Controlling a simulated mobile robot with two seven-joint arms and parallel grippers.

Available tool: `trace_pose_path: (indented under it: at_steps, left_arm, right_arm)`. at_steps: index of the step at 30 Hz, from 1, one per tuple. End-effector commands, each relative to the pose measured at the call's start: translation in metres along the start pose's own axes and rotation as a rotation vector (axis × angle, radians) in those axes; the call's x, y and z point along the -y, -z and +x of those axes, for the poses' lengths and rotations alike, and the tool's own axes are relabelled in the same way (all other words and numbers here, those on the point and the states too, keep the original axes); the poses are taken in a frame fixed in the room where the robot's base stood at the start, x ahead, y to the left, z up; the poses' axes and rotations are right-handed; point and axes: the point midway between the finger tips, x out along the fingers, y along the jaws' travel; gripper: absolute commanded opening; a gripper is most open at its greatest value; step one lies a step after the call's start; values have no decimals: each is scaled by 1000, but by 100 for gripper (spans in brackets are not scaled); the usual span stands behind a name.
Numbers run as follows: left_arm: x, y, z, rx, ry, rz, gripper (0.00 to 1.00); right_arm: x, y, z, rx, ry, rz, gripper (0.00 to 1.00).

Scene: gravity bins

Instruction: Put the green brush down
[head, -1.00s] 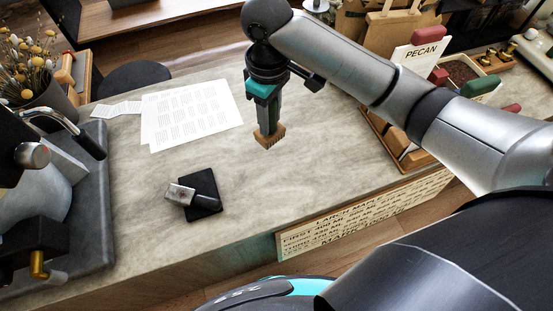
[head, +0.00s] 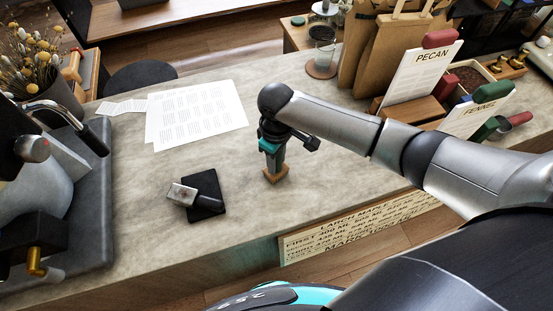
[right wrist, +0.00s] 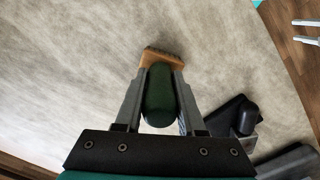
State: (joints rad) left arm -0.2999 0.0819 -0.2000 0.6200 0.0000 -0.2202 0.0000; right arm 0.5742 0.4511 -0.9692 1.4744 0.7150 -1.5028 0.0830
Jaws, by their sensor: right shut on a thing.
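The green brush (right wrist: 160,95) has a rounded dark green handle and a tan bristle end (head: 275,175). My right gripper (head: 276,163) is shut on it from above, with one finger on each side of the handle in the right wrist view (right wrist: 160,88). The brush hangs upright, bristles down, at the stone counter (head: 330,190). The bristles look to be at or very near the counter top; I cannot tell for sure whether they touch. The left gripper is not in view.
A black mat (head: 207,205) with a metal-and-black tool (head: 184,194) lies left of the brush. Printed sheets (head: 200,113) lie behind. An espresso machine (head: 45,190) stands at the left, sign boards (head: 424,72) at the right. The counter around the brush is clear.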

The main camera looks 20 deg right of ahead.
Motion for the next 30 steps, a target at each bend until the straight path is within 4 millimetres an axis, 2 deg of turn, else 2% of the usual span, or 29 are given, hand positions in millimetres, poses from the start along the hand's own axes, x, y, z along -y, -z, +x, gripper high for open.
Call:
trace_pose_path:
  at_steps: [9,10,18,26,30]
  left_arm:
    - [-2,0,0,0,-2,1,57]
    - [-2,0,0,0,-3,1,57]
    - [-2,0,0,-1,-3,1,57]
    - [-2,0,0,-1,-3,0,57]
    - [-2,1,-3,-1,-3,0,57]
  right_arm:
    - [0,0,2,-1,0,0,0]
    - [0,0,3,0,1,0,40]
    - [0,0,2,0,0,0,68]
    - [0,0,1,0,0,0,68]
    - [0,1,-13,-3,-1,0,68]
